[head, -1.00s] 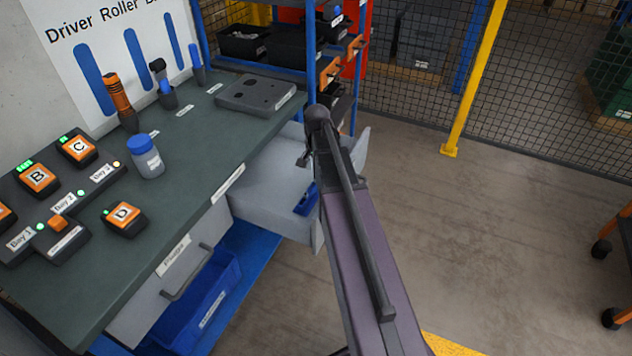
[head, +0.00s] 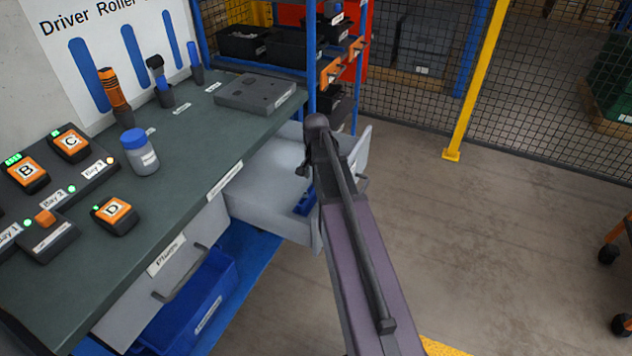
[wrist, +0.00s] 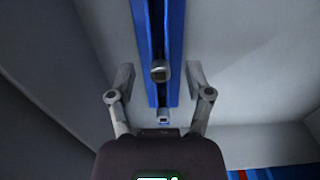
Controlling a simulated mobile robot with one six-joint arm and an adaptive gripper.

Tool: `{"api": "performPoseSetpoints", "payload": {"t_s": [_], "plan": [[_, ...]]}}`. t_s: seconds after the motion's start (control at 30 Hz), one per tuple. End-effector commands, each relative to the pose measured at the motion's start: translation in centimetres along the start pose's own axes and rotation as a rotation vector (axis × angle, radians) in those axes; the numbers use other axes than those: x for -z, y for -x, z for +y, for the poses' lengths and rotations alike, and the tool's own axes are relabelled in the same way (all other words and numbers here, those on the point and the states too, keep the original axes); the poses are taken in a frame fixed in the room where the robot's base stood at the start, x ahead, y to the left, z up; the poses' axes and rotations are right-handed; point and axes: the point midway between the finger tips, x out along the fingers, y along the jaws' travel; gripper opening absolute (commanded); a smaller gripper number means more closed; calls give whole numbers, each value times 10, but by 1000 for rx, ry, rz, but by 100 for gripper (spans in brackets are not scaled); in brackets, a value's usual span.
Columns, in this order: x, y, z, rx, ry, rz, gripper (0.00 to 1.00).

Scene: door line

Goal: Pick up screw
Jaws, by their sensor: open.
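In the wrist view, a long blue holder (wrist: 175,45) lies along the pale drawer. A dark shaft with a silvery end, which looks like a screw (wrist: 160,70), lies in it. A second, smaller silvery piece (wrist: 164,117) shows nearer to my gripper. My gripper (wrist: 160,77) is open, with one finger on each side of the blue holder and the screw; I cannot tell the height gap. In the head view, the open drawer (head: 260,190) holds the blue holder (head: 306,201), partly hidden behind my arm. The screw cannot be made out there.
The green-topped bench (head: 195,150) stands left of the drawer, with a blue-capped bottle (head: 140,155), labelled orange-topped units and a grey plate (head: 254,93). A blue bin (head: 190,300) sits under the bench. A blue-post rack stands behind. Open floor (head: 500,240) lies to the right.

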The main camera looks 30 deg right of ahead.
Motion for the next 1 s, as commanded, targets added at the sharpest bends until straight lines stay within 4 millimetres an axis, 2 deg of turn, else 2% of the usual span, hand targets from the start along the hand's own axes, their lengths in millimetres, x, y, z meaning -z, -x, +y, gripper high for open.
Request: {"api": "performPoseSetpoints", "payload": {"t_s": [0.37, 0.6, 1.0], "plan": [[0, 0, 0, 0, 0, 0, 66], [0, 0, 0, 0, 0, 0, 2], [0, 0, 0, 0, 0, 0, 1]]}}
